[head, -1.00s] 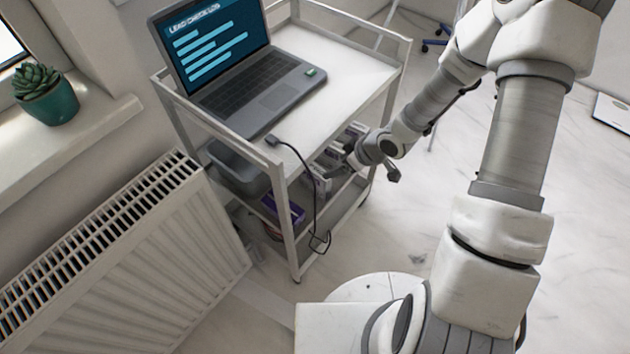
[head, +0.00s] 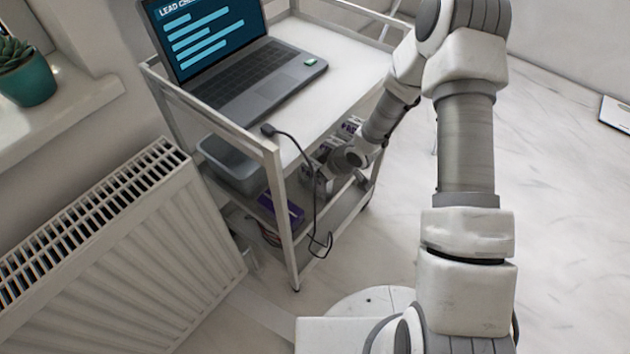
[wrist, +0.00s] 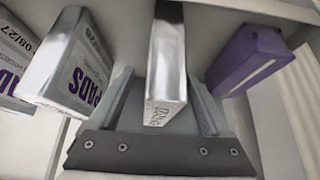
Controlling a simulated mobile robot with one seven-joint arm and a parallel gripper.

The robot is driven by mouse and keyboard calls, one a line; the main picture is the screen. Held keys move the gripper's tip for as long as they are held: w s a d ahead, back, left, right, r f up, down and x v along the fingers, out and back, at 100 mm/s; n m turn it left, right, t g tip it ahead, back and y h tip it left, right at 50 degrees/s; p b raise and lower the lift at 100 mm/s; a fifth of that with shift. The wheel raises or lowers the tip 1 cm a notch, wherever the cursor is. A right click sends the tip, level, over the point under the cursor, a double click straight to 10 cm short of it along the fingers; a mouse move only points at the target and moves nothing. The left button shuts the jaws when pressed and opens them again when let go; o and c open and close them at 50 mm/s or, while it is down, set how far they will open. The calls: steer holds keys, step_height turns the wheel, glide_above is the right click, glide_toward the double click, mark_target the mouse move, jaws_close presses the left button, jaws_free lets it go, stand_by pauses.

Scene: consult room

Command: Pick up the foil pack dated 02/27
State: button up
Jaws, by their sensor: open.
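In the wrist view, a silver foil pack (wrist: 166,65) stands on edge between the two fingers of my open gripper (wrist: 163,88). Small print on its near end is too blurred to read surely as a date. To the left is a silver pack with purple "PADS" lettering (wrist: 68,70); its date is not legible. At the far left edge is another pack (wrist: 17,55), printed 08/27. In the head view my gripper is inside the cart's lower level, mostly hidden by the arm and cart frame.
A purple box (wrist: 248,58) stands right of the fingers. In the head view, the cart (head: 338,68) carries a laptop (head: 245,80) on top. A cable (head: 314,205) hangs down its front. A grey bin (head: 232,165) and a purple box (head: 283,213) are below; a radiator (head: 120,250) stands left.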

steer(key=shift+w+a+f, duration=0.2)
steer(key=shift+a+f, duration=0.05)
steer(key=shift+f, duration=0.3)
jaws_close()
steer(key=shift+r, duration=0.2)
